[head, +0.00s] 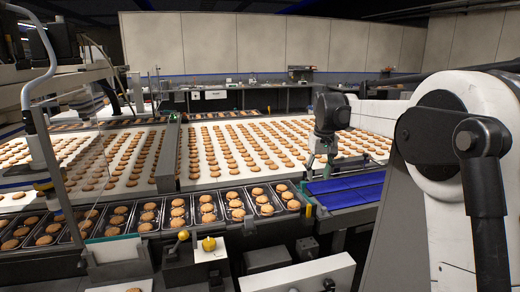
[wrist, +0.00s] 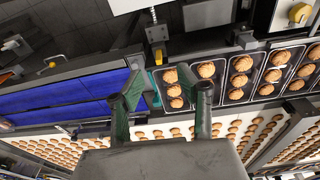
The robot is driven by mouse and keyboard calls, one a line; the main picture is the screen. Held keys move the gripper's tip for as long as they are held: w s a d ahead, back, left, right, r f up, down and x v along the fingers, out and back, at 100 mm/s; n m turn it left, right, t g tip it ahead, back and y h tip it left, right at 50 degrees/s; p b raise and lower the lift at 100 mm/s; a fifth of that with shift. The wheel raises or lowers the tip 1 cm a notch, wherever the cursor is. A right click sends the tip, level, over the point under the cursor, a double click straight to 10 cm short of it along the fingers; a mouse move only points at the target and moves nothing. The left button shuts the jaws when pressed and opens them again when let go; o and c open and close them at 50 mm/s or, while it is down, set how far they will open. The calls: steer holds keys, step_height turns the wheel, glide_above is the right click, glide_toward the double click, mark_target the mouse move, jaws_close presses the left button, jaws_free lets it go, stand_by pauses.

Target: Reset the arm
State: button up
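My gripper (wrist: 161,94) shows its two green-and-grey fingers spread apart in the wrist view, with nothing visible between them. In the head view my gripper (head: 320,160) hangs at the end of my arm, above the right end of the tray row and beside the blue belt. A black tray (wrist: 162,98) with several biscuits (wrist: 174,90) shows beyond and between the fingers in the wrist view. Any gap in height between the fingers and the tray is hard to tell.
A blue belt (head: 345,189) lies right of the trays. A wide white conveyor (head: 120,172) carries rows of biscuits behind them. A yellow knob (head: 208,244) on a white box stands in front. A guard frame (head: 50,165) rises at the left.

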steer(key=s+r+m+t, duration=0.1)
steer(key=s+r, duration=0.2)
steer(key=s, duration=0.8)
steer(key=s+r+t, duration=0.2)
steer(key=s+r, duration=0.1)
steer(key=s, duration=0.9)
steer(key=s+f, duration=0.3)
steer(key=s, duration=0.3)
steer(key=s+f+m+t, duration=0.1)
steer(key=s+f, duration=0.3)
steer(key=s, duration=0.3)
steer(key=s+f+t, duration=0.1)
steer(key=s+f, duration=0.2)
steer(key=s, duration=0.4)
steer(key=shift+s+f, duration=0.25)
steer(key=shift+f, duration=0.05)
